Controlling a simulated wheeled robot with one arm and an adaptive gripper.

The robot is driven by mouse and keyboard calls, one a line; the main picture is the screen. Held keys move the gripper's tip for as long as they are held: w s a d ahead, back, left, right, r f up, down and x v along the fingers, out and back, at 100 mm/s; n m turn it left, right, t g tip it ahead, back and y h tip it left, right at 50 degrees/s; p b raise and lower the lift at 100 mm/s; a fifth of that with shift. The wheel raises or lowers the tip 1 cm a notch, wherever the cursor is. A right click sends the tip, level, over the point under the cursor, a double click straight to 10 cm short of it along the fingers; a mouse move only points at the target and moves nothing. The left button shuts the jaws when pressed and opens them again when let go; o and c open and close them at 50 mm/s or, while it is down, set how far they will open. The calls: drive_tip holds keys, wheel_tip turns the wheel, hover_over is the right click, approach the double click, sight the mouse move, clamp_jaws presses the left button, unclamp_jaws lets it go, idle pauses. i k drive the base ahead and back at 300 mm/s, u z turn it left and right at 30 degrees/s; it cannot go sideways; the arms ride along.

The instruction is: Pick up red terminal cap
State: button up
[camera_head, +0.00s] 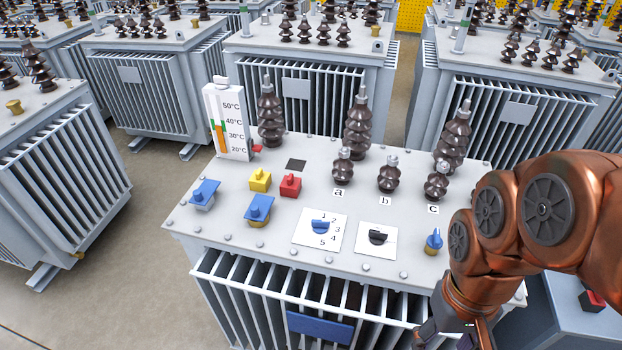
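A red terminal cap (290,186), a small block with a knob on top, sits on the grey top of the transformer (200,225) in front of me. It stands beside a yellow cap (260,180) and behind a blue cap (259,208). My gripper (445,338) hangs low at the bottom edge, in front of the transformer's right front side. It is well to the right of and nearer than the red cap, not touching it. Its fingers are mostly cut off by the picture edge, so its opening does not show.
Tall brown insulators (357,128) and shorter ones marked a, b, c stand behind and right of the caps. A thermometer panel (226,122) rises at the back left. Dials (320,227) lie in front. A red and black object (592,300) is at far right, below my arm.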

sight(290, 185)
drive_tip(key=u, duration=0.1)
drive_tip(key=k, duration=0.4)
drive_tip(key=u, duration=1.45)
drive_tip(key=i, duration=0.75)
drive_tip(key=z, duration=0.35)
